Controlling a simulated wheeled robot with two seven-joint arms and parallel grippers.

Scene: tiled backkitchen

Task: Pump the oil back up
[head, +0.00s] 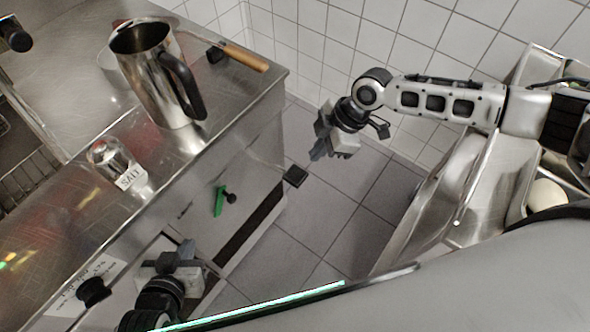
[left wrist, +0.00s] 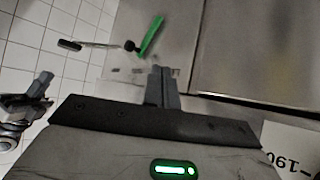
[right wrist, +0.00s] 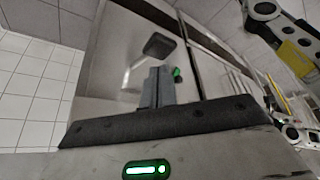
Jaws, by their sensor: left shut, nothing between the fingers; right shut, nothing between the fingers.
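A steel fryer cabinet (head: 262,135) carries a green handle (head: 219,201) and a metal rod with a black end pad (head: 295,176) on its side. My left gripper (head: 187,250) is shut and empty, below and left of the green handle and apart from it. In the left wrist view the green handle (left wrist: 151,36) and black pad (left wrist: 70,45) lie beyond the fingers. My right gripper (head: 322,152) is shut and empty, above and right of the black pad. In the right wrist view the pad (right wrist: 159,45) is just beyond its fingertips; whether they touch is unclear.
A steel jug (head: 150,85), a salt shaker (head: 115,160) and a wooden-handled tool (head: 243,57) stand or lie on the steel top. A steel sink-like unit (head: 480,190) is at the right. Tiled floor (head: 330,225) lies clear between.

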